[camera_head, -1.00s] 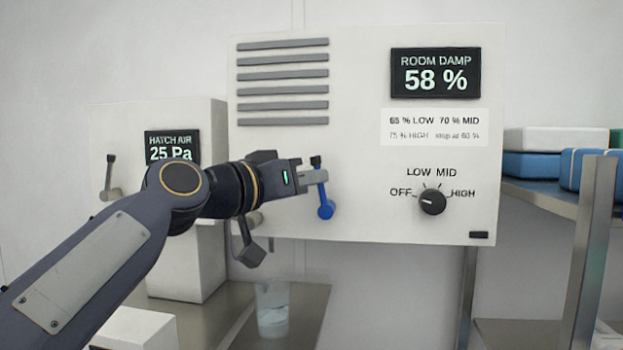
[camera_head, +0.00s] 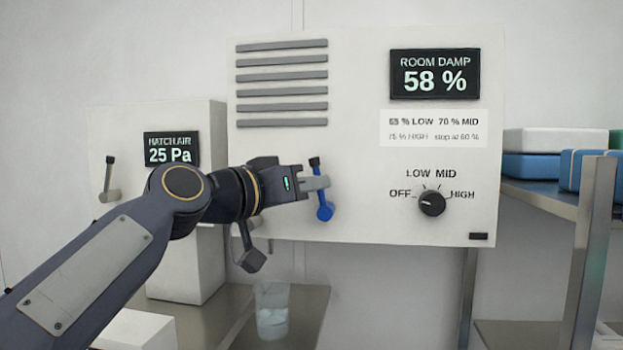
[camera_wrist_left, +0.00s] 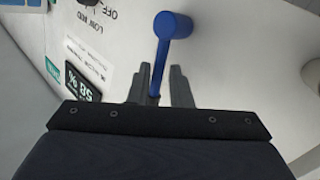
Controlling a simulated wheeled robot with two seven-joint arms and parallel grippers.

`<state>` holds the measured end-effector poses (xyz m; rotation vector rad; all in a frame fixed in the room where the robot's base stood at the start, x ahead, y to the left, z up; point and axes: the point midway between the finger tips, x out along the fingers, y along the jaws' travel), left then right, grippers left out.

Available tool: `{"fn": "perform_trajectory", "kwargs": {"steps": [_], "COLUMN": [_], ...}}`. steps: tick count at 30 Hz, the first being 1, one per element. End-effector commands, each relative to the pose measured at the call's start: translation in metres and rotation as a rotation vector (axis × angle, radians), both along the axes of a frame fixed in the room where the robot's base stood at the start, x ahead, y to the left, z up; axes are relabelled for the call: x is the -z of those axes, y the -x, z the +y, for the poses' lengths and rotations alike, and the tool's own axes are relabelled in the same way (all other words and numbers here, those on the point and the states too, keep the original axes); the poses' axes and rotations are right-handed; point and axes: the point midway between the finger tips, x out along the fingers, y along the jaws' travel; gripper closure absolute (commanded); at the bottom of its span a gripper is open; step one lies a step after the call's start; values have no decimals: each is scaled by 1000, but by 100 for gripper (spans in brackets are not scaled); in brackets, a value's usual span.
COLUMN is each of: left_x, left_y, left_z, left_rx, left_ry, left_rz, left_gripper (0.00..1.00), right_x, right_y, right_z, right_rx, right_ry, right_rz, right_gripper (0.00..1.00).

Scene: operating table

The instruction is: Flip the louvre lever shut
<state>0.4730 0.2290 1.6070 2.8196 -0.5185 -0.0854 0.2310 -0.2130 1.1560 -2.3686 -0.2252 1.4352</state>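The louvre lever is a blue lever (camera_head: 325,211) on the front of the white wall unit, below the grey louvre slats (camera_head: 282,88). Its shaft points up, tilted slightly left, to a black knob (camera_head: 315,161). My left gripper (camera_head: 318,183) reaches it from the left, at the shaft below the knob. In the left wrist view the blue lever (camera_wrist_left: 172,25) has its shaft between the two fingers (camera_wrist_left: 160,88) of my left gripper. The fingers are apart, with a visible gap on the right side. The knob is hidden there. My right gripper is not in view.
A dial (camera_head: 432,203) and a display reading 58 % (camera_head: 435,74) are on the unit's right. A smaller box with another lever (camera_head: 109,180) stands left. A glass beaker (camera_head: 272,309) stands below on a metal table. A shelf (camera_head: 540,197) with packs is right.

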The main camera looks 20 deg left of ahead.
Motion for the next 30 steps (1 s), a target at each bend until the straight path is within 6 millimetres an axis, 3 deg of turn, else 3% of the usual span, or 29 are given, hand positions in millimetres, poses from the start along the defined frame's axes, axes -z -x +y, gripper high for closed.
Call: {"fn": "perform_trajectory", "kwargs": {"steps": [3,17,30], "left_x": [1,-4,-5], "left_y": [-1,7,70], "left_z": [1,-2,15], "left_rx": [-2,-4,-3], "left_ry": [0,-3,-6], "left_rz": [0,-15,-15], "left_gripper": [67,67,67], "right_x": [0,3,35], "right_y": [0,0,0], "right_z": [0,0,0], "right_rx": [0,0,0], "right_ry": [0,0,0], "right_rz": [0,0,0], "right_gripper": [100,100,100]}}
